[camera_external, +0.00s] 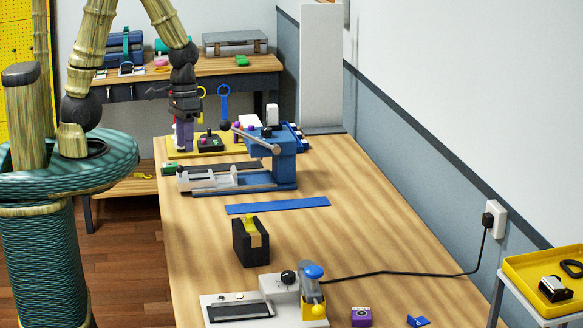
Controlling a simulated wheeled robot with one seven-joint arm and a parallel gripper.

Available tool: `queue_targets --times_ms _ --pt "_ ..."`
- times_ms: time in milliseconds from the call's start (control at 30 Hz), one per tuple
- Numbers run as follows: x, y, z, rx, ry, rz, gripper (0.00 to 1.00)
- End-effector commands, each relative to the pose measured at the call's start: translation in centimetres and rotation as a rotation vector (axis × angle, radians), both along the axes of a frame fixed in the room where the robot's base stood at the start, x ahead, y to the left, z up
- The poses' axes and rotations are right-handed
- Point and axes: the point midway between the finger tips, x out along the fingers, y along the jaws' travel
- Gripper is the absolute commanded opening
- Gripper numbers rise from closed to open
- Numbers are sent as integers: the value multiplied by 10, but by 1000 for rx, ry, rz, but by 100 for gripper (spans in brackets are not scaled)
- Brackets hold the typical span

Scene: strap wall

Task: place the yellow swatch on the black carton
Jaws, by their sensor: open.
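The black carton (239,246) stands upright on the long wooden table, near the middle of the picture, with a tan strip on its front. A small yellow piece (250,222), which looks like the yellow swatch, rests on top of the carton. Its exact shape and its contact with the carton are too small to tell. My gripper (184,138) points down over the yellow mat at the table's far left, well behind the carton. It is open and apart from the carton and the yellow piece.
A blue machine (272,158) stands behind the carton. A flat blue strip (277,206) lies between them. A grey and white device (262,299) with a black cable is in front. The table right of the carton is clear. A yellow tray (528,266) stands at the right.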

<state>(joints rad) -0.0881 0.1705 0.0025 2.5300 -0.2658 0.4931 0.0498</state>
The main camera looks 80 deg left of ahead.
Motion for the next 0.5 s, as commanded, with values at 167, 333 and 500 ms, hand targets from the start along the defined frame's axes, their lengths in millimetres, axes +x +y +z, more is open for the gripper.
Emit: queue_targets --times_ms 167,333,500 --pt "19 2 34 127 -224 -214 43" --pt "24 1 42 157 -279 -267 43" --pt "24 1 42 155 -275 -265 43"
